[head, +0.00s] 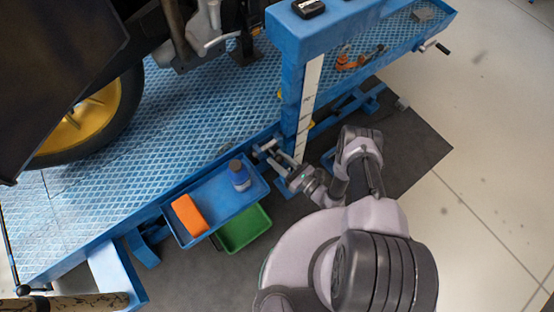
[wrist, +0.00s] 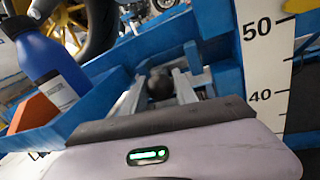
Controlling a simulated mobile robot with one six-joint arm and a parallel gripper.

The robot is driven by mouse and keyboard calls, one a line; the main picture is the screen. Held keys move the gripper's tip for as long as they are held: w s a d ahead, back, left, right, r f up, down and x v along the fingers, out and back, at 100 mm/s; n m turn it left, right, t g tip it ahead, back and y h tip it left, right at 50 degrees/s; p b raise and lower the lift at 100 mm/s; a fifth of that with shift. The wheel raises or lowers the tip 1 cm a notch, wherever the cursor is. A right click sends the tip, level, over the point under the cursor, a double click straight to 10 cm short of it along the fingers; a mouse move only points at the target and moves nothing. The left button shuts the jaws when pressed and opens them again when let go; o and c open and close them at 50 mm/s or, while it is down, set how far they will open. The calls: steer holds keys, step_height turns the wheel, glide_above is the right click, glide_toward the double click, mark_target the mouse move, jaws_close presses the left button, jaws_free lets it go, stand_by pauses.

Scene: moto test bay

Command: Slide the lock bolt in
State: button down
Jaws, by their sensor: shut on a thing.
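The lock bolt (wrist: 160,84) shows in the wrist view as a dark round knob in front of the blue lift frame. My gripper (wrist: 159,90) has a pale finger on each side of it and is shut on the knob. In the head view my gripper (head: 271,153) reaches the side of the blue lift, beside the foot of the post with the white scale. The bolt is too small to make out there. The shaft behind the knob is hidden, so I cannot tell how far in it sits.
Left of my gripper a blue tray (head: 215,205) holds a blue bottle (head: 239,176) and an orange block (head: 189,215). A green bin (head: 243,231) is below it. The scale (head: 309,105) stands close on the right.

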mark_target(279, 144)
steer(key=w+d, duration=0.1)
steer(key=d, duration=0.1)
steer(key=w+d, duration=0.1)
steer(key=d, duration=0.1)
steer(key=shift+w, duration=0.35)
steer(key=c, duration=1)
jaws_free()
steer(key=shift+d, duration=0.15)
steer(key=p+v, duration=0.1)
steer(key=v, duration=1.6)
steer(key=shift+s, duration=0.25)
steer(key=shift+r, duration=0.1)
